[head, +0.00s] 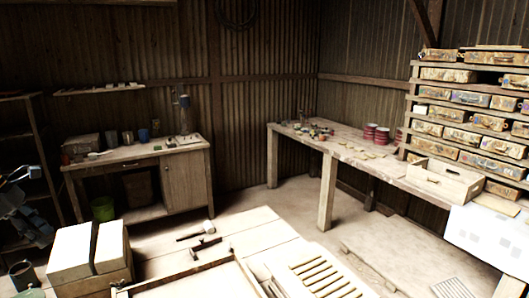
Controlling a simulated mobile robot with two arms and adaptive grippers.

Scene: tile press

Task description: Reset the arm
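My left gripper (20,174) shows at the left edge, in front of the dark shelf rack. It is small and dim, and its fingers cannot be told apart clearly. I see nothing held in it. My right gripper is not in view. The task names no other object.
A bench with a wooden tray (445,181) runs along the right, below a rack of drawers. A cabinet (181,184) stands at the back left. Floor between is open.

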